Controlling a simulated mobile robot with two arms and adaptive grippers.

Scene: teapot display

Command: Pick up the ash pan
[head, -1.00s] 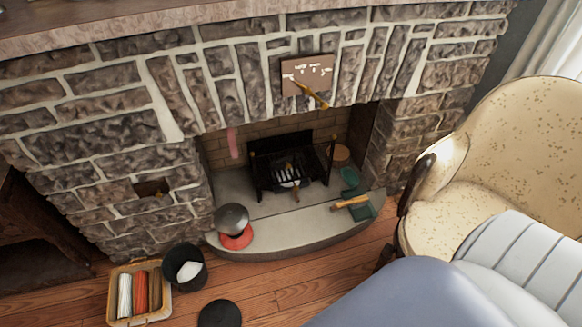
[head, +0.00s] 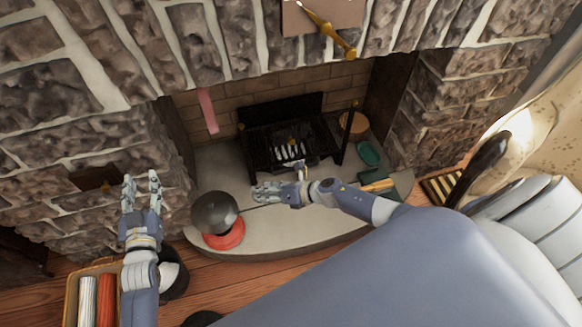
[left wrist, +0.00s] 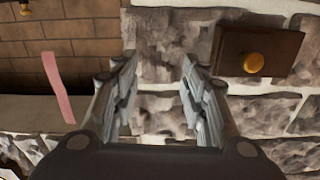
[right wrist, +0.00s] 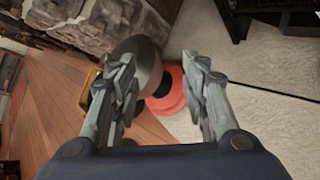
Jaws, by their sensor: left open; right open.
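No thing in view can be told for certain as the ash pan. A black grate (head: 290,125) stands in the fireplace, with pale bars and a small gold knob low at its front. A green pan-like piece (head: 368,153) lies at the hearth's right. My right gripper (head: 266,190) is open and empty over the hearth, in front of the grate, pointing left. In the right wrist view its open jaws (right wrist: 160,68) face a dark round pot. My left gripper (head: 142,188) is open and empty at the left, before the stone wall; its jaws show in the left wrist view (left wrist: 158,62).
The dark pot (head: 214,212) sits by a red round piece (head: 228,237) on the hearth's left. A wooden-handled tool (head: 377,185) lies at the right. A brown wall door (left wrist: 258,52) has a gold knob. A basket (head: 72,290) and an armchair (head: 540,165) flank the hearth.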

